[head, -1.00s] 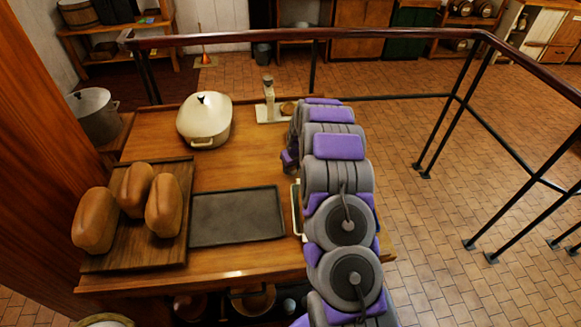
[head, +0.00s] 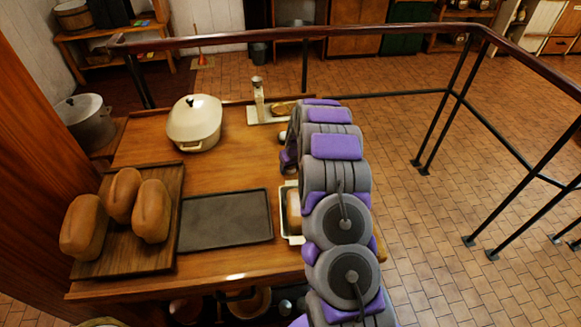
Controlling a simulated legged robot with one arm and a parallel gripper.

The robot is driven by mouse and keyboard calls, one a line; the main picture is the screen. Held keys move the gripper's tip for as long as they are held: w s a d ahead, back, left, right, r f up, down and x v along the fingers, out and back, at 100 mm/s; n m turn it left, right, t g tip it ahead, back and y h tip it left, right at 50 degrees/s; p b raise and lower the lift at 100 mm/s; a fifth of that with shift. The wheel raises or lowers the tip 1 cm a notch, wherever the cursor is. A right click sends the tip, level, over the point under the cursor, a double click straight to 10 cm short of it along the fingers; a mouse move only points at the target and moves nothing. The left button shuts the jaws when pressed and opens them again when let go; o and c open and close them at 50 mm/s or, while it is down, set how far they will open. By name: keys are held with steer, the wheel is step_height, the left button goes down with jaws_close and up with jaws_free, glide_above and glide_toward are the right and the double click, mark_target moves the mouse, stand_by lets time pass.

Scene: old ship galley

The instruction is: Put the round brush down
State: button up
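I cannot make out the round brush for certain. My grey and purple arm reaches over the right side of the wooden table (head: 232,172) and hides part of it. A small grey and purple part of my arm's end shows at the arm's left edge, but my gripper's fingertips are hidden behind the arm links. Whether they hold anything cannot be seen. A small brown round thing (head: 282,109) lies at the back right of the table, beside a pepper mill (head: 258,92) on a pale tray (head: 254,116); it is too small to identify.
Several loaves (head: 84,226) sit on a wooden board (head: 160,257) at left. A dark flat tray (head: 226,220) lies mid-table. A pale dish (head: 283,190) with a brown loaf is partly behind my arm. A cream pot (head: 195,122) stands behind. A railing (head: 300,31) runs around.

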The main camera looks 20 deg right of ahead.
steer(key=shift+s+a+f, duration=0.15)
steer(key=shift+a+f, duration=0.05)
steer(key=shift+a, duration=0.05)
steer(key=shift+d, duration=0.15)
stand_by(0.4)
